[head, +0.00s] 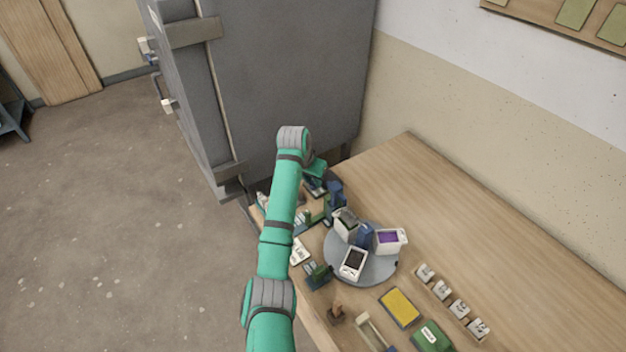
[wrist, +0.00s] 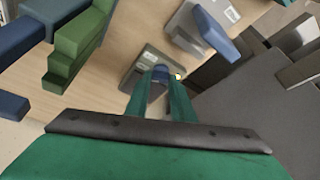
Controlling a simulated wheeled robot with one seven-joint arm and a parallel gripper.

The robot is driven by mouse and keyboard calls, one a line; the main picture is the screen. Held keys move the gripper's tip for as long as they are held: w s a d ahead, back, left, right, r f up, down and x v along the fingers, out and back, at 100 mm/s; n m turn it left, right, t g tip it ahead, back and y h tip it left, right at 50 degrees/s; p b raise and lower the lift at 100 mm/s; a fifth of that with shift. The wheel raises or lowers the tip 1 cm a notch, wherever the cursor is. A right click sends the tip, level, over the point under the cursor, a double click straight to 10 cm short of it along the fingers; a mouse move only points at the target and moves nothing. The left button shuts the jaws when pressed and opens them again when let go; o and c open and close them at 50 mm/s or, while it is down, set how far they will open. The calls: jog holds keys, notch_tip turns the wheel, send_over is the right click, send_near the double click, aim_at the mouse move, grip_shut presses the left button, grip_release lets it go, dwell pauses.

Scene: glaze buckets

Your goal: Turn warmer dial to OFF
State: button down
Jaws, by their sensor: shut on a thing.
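The warmer (wrist: 135,82) looks like a small grey box on the wooden table, in the upper middle of the wrist view. A blue dial (wrist: 158,73) stands on it, with a small yellow spot beside it. My gripper (wrist: 161,82) is shut on the dial, with one green finger on each side of it. The fingers cover part of the dial, and I cannot read any marking or its setting. In the head view my gripper (head: 316,170) is over the far left end of the table, and the dial there is too small and hidden to make out.
A round grey turntable (head: 335,268) holds several small containers. A yellow pad (head: 399,307) and a green block (head: 432,337) lie nearer. A large grey cabinet (head: 290,80) stands close behind my gripper. The table's right part is clear. A green stepped block (wrist: 75,45) is left of the warmer.

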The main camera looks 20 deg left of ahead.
jog(key=shift+m, duration=0.4)
jog(key=m+g+h, duration=0.1)
jog(key=m+h, duration=0.1)
jog(key=m, duration=0.2)
jog(key=shift+a+m, duration=0.15)
jog(key=shift+m, duration=0.15)
jog(key=shift+w+m+g+h, duration=0.1)
jog(key=shift+m+g+h, duration=0.2)
jog(key=shift+m, duration=0.8)
jog(key=shift+w+m+g+h, duration=0.1)
jog(key=shift+m+g+h, duration=0.2)
jog(key=shift+m, duration=0.8)
jog(key=shift+a, duration=0.1)
jog(key=c, duration=1.5)
grip_release()
jog(key=v, duration=1.1)
